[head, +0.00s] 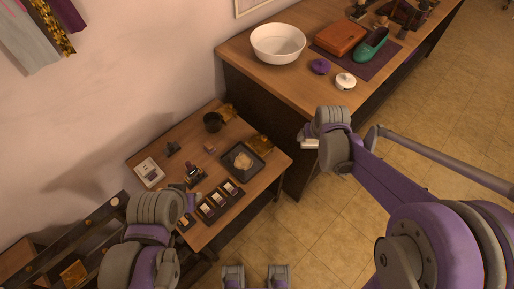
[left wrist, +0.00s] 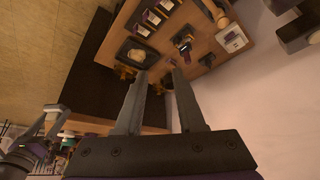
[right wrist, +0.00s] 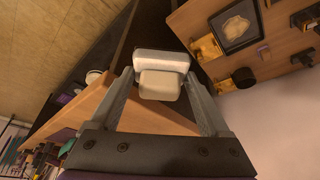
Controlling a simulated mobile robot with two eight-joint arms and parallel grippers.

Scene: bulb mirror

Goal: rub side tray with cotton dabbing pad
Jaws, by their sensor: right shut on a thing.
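My right gripper (right wrist: 161,88) is shut on a white cotton dabbing pad (right wrist: 160,64) with a cream block at its near side. In the head view the pad (head: 309,143) shows as a small white edge beside my right wrist, off the small table's right corner. A dark square tray (head: 259,174) holding a cream crumpled piece lies on the small table; it also shows in the right wrist view (right wrist: 257,42), apart from the pad. I cannot tell whether this is the side tray. My left gripper (left wrist: 159,82) is open and empty; its fingers are hidden in the head view.
A larger table (head: 263,75) behind holds a white bowl (head: 278,43). Tiled floor is clear at right.

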